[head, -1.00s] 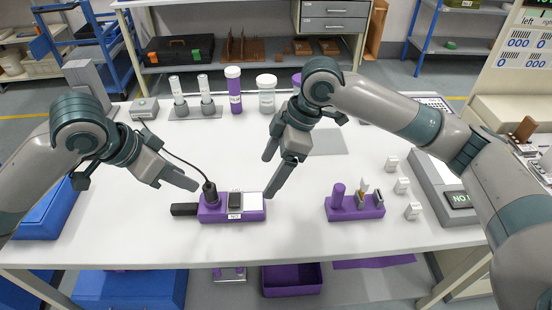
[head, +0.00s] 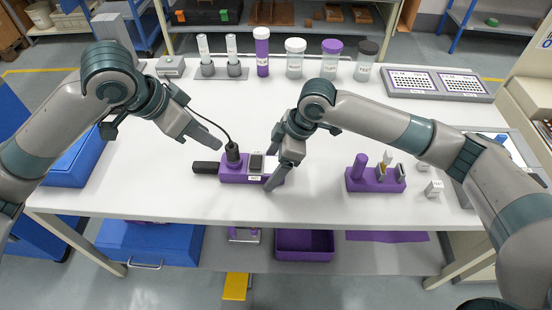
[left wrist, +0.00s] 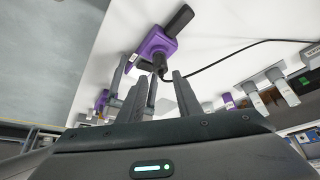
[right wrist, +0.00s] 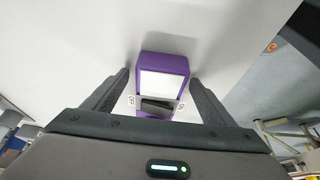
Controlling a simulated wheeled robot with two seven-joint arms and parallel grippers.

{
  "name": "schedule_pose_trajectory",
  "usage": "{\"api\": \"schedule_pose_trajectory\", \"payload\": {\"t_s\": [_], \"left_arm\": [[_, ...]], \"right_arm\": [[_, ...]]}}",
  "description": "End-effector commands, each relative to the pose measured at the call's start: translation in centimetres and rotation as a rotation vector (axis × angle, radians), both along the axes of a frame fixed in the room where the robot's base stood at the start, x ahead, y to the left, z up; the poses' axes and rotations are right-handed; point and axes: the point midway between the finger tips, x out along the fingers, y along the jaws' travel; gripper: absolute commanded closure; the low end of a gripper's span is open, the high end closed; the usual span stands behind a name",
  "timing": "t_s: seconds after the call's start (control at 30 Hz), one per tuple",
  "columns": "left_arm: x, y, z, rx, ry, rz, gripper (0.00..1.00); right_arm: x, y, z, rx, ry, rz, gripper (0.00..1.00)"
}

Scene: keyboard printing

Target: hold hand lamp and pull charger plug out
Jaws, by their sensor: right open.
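The hand lamp is a purple block (head: 232,172) with a black handle (head: 206,168) on its left, lying on the white table. A black charger plug (head: 232,153) stands upright in its top, with a dark cable curving away. It also shows in the left wrist view (left wrist: 160,62). My left gripper (head: 216,140) is open and empty, just up and left of the plug. My right gripper (head: 275,164) is open at the lamp's right end. In the right wrist view its fingers (right wrist: 158,85) stand either side of the white panel (right wrist: 162,84), with visible gaps.
A purple holder (head: 368,186) with upright items stands to the right, near small white blocks (head: 434,189). Several capped bottles and a grey stand (head: 208,72) line the back. A blue bin (head: 75,160) is at the left.

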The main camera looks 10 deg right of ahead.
Motion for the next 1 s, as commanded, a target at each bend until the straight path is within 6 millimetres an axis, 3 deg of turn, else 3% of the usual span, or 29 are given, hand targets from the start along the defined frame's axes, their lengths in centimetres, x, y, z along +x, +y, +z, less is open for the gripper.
{"api": "schedule_pose_trajectory", "payload": {"t_s": [0.3,0.5,0.53,0.6,1.0], "left_arm": [[0.0,0.0,0.0,0.0,0.0,0.0,0.69],[0.0,0.0,0.0,0.0,0.0,0.0,0.69],[0.0,0.0,0.0,0.0,0.0,0.0,0.69],[0.0,0.0,0.0,0.0,0.0,-0.001,0.52],[0.8,-2.1,0.1,0.112,0.025,-0.164,0.52]], "right_arm": [[0.0,0.1,-0.1,0.0,0.0,0.0,0.24],[0.0,0.1,-0.1,0.0,0.0,0.0,0.72],[0.0,0.1,-0.1,0.0,0.0,0.0,0.74],[0.0,0.1,-0.1,0.001,0.0,0.0,0.74],[0.0,0.1,-0.1,0.001,0.0,0.0,0.74]]}}
